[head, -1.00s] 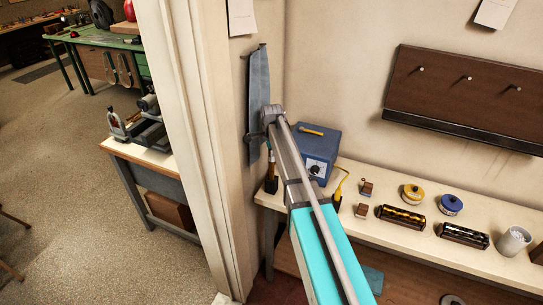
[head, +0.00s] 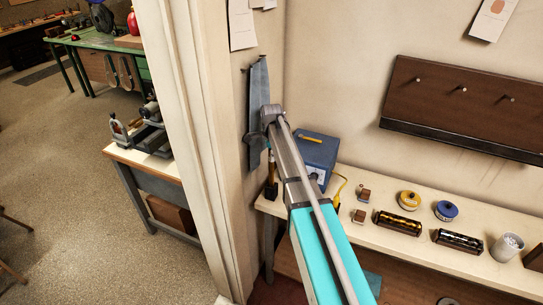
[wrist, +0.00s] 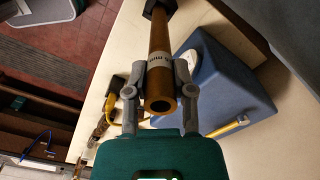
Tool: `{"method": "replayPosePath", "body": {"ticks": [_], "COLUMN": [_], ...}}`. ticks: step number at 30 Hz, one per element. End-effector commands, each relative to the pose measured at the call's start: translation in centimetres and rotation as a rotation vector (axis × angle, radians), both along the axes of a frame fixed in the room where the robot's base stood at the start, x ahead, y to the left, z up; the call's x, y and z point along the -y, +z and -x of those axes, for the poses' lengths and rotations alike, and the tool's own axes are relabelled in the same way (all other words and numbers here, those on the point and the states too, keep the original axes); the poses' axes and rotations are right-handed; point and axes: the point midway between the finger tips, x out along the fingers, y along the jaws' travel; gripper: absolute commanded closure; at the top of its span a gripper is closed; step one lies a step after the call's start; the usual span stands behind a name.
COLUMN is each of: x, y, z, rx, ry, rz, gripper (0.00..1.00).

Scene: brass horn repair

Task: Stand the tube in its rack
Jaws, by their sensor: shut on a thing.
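The tube (wrist: 161,48) is a brown, copper-coloured pipe with a pale label near its open end. In the wrist view its open end faces me and its far end meets a dark holder (wrist: 157,7). My gripper (wrist: 157,78) is shut on the tube near the open end, with one grey finger on each side. In the head view the tube (head: 271,169) looks upright, its lower end at the black holder (head: 271,191) on the bench's left end. I cannot tell how deep it sits. My arm hides most of my gripper in the head view.
The blue box (head: 318,157) stands on the bench (head: 440,243) right of the tube. A yellow-and-black tool (wrist: 113,97) is near the gripper. Jars, small blocks and dark trays stand farther right. A door frame (head: 190,150) and wall are close on the left.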

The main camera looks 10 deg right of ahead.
Motion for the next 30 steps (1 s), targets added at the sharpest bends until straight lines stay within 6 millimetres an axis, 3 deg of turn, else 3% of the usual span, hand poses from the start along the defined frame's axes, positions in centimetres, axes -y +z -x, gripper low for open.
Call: {"method": "replayPosePath", "body": {"ticks": [21,30], "x": [0.0,0.0], "y": [3.2,3.5], "z": [0.0,0.0], "rx": [0.000,0.000], "ry": [0.000,0.000], "rz": [0.000,0.000], "gripper": [1.00,1.00]}}
